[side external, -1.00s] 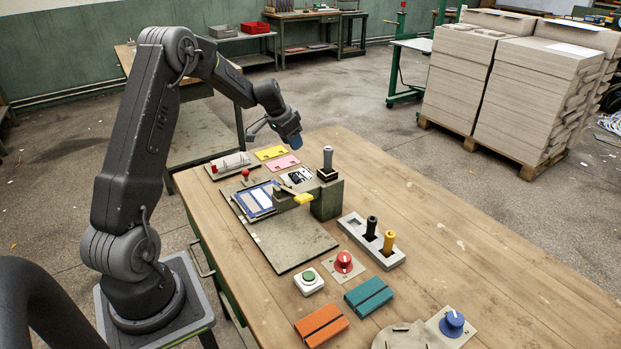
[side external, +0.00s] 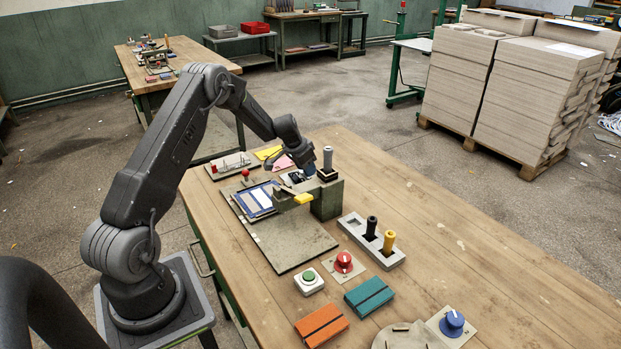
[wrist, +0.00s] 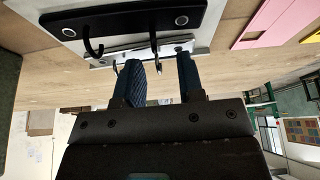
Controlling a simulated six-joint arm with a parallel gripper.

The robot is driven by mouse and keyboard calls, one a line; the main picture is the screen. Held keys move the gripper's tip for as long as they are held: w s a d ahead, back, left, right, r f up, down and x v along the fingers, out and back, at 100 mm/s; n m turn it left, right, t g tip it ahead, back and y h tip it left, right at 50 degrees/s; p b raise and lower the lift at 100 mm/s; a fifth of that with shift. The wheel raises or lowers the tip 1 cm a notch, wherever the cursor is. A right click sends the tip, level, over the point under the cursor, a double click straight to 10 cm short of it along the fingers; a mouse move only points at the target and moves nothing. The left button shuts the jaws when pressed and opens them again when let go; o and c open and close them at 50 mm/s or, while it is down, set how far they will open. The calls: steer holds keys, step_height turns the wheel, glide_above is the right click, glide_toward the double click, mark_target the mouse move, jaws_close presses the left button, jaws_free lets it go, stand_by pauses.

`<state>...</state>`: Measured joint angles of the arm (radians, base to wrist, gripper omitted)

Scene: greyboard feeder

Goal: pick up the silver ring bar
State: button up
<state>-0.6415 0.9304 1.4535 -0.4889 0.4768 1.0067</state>
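My gripper (wrist: 163,66) has two blue ridged fingers, apart with a gap between them. The silver ring bar (wrist: 108,61) lies just past the fingertips in the wrist view, on a pale card beside a black bar (wrist: 120,20) with round end holes and curved dark hooks. The fingers partly cover the silver bar, and I see nothing clearly held between them. In the side view my gripper (side external: 309,169) is low over the far part of the bench, behind the green block. There the card (side external: 294,178) is partly hidden and the silver bar cannot be made out.
The green block (side external: 327,205) with an upright grey-handled tool (side external: 328,158) stands close to my gripper. A pink card (side external: 283,161) and yellow card (side external: 268,152) lie beyond. A grey holder (side external: 352,224) carries black and yellow handles.

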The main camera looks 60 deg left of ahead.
jaws_close()
steer(key=shift+r, duration=0.15)
stand_by(0.4)
